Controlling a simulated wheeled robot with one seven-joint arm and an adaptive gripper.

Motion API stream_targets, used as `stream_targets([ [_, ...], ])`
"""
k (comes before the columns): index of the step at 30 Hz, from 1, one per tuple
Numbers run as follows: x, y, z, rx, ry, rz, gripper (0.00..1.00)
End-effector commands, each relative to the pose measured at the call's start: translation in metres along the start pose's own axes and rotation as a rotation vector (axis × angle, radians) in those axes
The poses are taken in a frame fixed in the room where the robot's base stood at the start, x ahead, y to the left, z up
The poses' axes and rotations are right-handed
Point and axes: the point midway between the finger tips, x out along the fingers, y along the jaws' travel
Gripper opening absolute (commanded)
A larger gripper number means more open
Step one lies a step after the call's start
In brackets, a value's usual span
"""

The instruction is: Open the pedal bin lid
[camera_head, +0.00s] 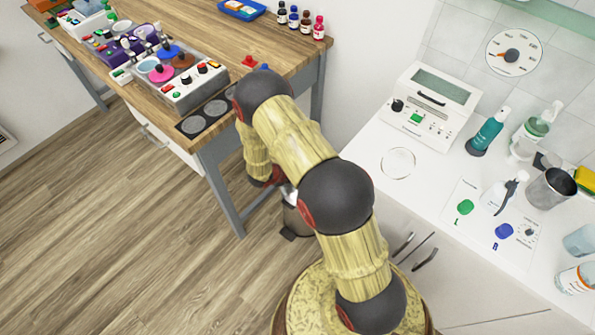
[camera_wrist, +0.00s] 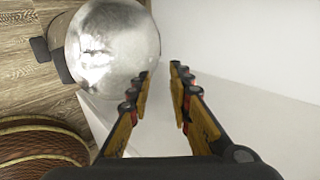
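The pedal bin is a round, shiny steel bin. In the head view the bin (camera_head: 297,222) stands on the floor beside the table leg, largely hidden behind my arm, with its dark pedal (camera_head: 289,235) showing at the front. In the wrist view its domed metal lid (camera_wrist: 112,45) fills the upper left and looks shut, and the dark pedal (camera_wrist: 40,49) sticks out to its left. My gripper (camera_wrist: 160,70) is open with nothing between its fingers. Its left fingertip is close to the lid's right edge in the picture; I cannot tell if they touch.
A wooden table (camera_head: 250,48) with several instruments and bottles stands behind the bin. A white counter (camera_head: 375,150) with a white device (camera_head: 434,105) and several bottles is at the right. A white surface (camera_wrist: 240,110) lies right of the lid. The wooden floor (camera_head: 110,230) at left is clear.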

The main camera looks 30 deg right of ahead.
Motion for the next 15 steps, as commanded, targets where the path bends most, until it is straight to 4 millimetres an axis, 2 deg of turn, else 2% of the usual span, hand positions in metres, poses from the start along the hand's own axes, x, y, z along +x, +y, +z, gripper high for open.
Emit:
stream_targets([
  [9, -0.0002, 0.0002, 0.0000, 0.000, 0.000, 0.000, 0.00],
  [15, -0.0002, 0.0002, 0.0000, 0.000, 0.000, 0.000, 0.00],
])
